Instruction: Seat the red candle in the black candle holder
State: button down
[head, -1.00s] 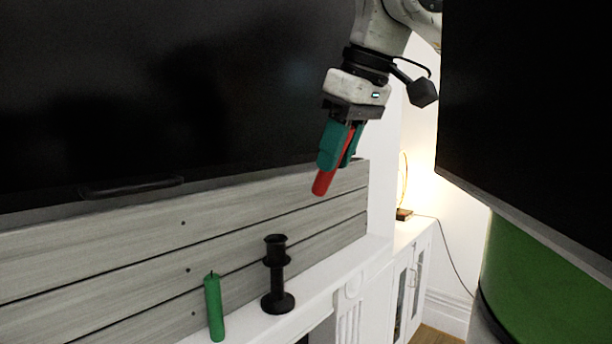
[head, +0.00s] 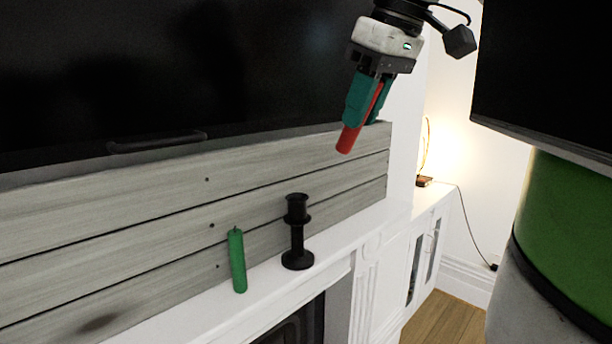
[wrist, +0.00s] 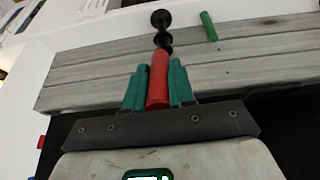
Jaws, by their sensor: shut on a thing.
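The red candle (head: 348,138) is held in my gripper (head: 366,100), between its two teal fingers, tilted with its lower end sticking out below them. The wrist view also shows the red candle (wrist: 158,78) between the fingers. The black candle holder (head: 297,235) stands upright on the white mantel, below and to the left of the gripper, with its cup at the top. In the wrist view the holder (wrist: 161,20) shows beyond the candle's end, partly overlapped by it. The candle and holder look apart in the head view.
A green candle (head: 237,262) stands on the mantel (head: 335,245) just left of the holder. A grey plank panel (head: 130,225) rises behind, with a large black screen (head: 200,70) above it. A white cabinet (head: 425,250) with a lit lamp is further right.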

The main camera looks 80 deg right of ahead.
jog(key=w+d+f+p, duration=0.1)
jog(key=w+d+f, duration=0.4)
jog(key=w+f, duration=0.4)
notch_tip(320, 180, down, 2)
jog(key=shift+d, duration=0.2)
jog(key=shift+f, duration=0.1)
jog(key=c, duration=0.9)
grip_release()
jog(key=shift+s, duration=0.1)
jog(key=shift+c, duration=0.2)
jog(key=shift+f+b, duration=0.2)
jog(key=shift+b, duration=0.2)
jog(key=v, duration=1.1)
jog(key=shift+d, duration=0.2)
